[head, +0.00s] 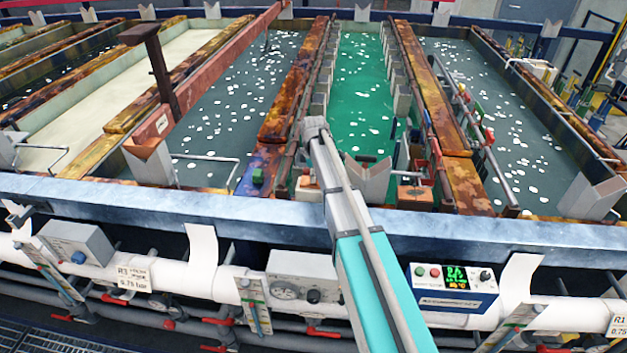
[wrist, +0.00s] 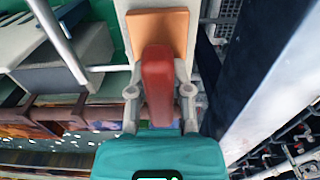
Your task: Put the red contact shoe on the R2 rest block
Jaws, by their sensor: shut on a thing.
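In the wrist view my gripper (wrist: 158,95) is shut on the red contact shoe (wrist: 158,70), with one grey finger on each side of it. The shoe's far end overlaps a copper-orange pad (wrist: 158,28) on a pale block. I cannot tell whether shoe and pad touch. In the head view my arm reaches over the tank's front rim, and the gripper and held shoe cannot be made out. Two small orange-topped blocks stand at the front edge, one left of my arm (head: 307,186) and one right of it (head: 415,195). No R2 label is readable on either.
A green tank (head: 362,95) lies beyond my arm, with rusty walkways on both sides. A blue front rail (head: 150,198) runs across. Pale V-shaped supports (head: 367,180) stand close by. A grey rod crosses the wrist view's upper left.

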